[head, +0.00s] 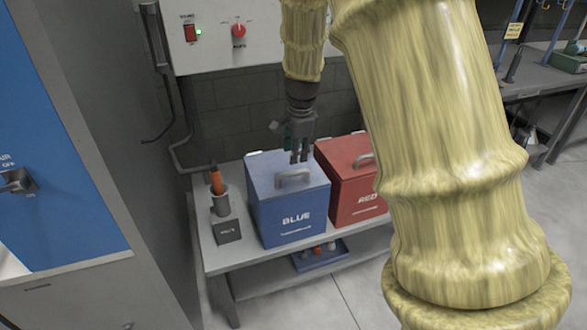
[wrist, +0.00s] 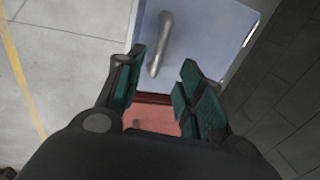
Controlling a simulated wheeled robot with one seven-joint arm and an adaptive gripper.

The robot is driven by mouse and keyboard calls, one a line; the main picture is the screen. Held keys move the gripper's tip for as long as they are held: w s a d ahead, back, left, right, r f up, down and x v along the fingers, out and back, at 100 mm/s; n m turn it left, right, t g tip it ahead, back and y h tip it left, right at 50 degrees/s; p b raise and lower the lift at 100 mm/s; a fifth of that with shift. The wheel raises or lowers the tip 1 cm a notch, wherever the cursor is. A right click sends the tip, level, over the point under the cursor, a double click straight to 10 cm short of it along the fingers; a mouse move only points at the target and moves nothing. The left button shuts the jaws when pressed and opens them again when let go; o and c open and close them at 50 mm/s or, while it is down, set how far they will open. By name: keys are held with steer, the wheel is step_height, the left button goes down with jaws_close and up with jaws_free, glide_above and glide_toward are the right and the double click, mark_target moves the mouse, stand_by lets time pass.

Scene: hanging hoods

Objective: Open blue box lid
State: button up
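The blue box (head: 288,215) stands on a grey bench, marked BLUE on its front. Its lid (head: 262,168) lies flat and shut, with a curved metal handle (head: 293,179) on top. My gripper (head: 300,156) points down just above the handle. In the wrist view, my gripper (wrist: 158,92) is open, with green-padded fingers apart. The handle (wrist: 160,45) shows ahead of the fingertips, partly in line with the gap between them, and nothing is held. The blue lid (wrist: 205,35) fills the area around the handle. Whether a finger touches the handle cannot be told.
A red box (head: 350,195) stands close on the right, partly hidden by my arm. A small holder (head: 227,230) with an orange-handled tool (head: 216,181) is on the left. A white panel (head: 250,45) with switches hangs above. A blue tray (head: 322,257) sits on the lower shelf.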

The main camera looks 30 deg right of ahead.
mark_target(294, 172)
steer(key=f, duration=0.2)
steer(key=w+f, duration=0.1)
steer(key=f, duration=0.5)
steer(key=shift+w+d+f, duration=0.2)
steer(key=shift+w+f, duration=0.05)
steer(key=shift+w, duration=0.05)
jaws_close()
